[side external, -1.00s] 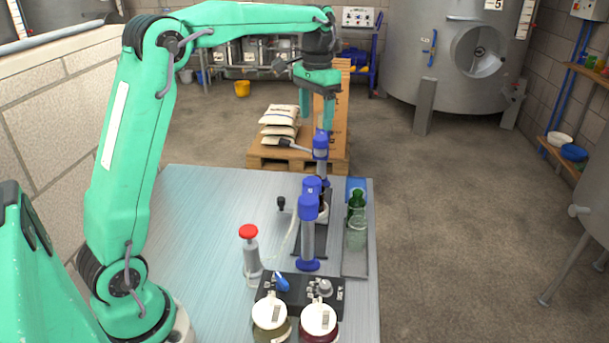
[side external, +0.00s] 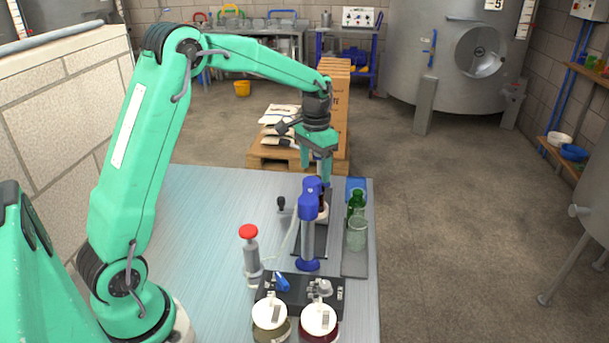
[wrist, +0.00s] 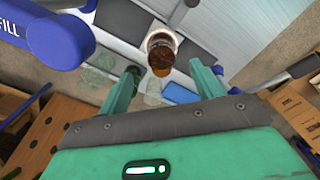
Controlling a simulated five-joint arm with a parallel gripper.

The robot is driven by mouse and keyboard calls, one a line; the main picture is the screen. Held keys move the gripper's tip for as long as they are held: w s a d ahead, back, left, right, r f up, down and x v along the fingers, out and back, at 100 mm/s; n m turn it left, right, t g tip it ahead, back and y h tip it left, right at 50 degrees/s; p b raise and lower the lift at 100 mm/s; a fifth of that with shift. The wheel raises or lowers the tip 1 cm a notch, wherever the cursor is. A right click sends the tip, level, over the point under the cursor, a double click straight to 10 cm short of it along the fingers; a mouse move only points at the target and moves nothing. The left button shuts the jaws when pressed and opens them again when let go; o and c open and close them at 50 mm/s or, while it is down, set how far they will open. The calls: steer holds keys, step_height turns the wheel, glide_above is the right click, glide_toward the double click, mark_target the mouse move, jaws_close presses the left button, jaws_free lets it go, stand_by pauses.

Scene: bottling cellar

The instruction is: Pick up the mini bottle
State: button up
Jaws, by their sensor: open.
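A small brown bottle (wrist: 161,57) stands in a white holder (wrist: 176,40) in the wrist view, between the lines of my two fingers and beyond their tips. In the side external view the brown bottle (side external: 322,200) is mostly hidden behind a blue-topped stand. My gripper (side external: 316,172) is open and empty, pointing down above and behind that stand at the table's far end. In the wrist view my gripper (wrist: 164,72) has its fingers spread, with nothing between them. A green bottle (side external: 356,202) and a clear glass (side external: 356,236) stand to the right.
The blue filling stand (side external: 308,235), marked FILL, is close to my gripper. A red-topped cylinder (side external: 249,240), a black block (side external: 300,290) and two white-lidded jars (side external: 318,318) stand nearer the front. The table's left part (side external: 200,220) is clear.

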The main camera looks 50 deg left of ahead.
steer(key=shift+w+f, duration=0.1)
steer(key=shift+f, duration=3.65)
steer(key=c, duration=1.3)
steer(key=shift+r, duration=5.05)
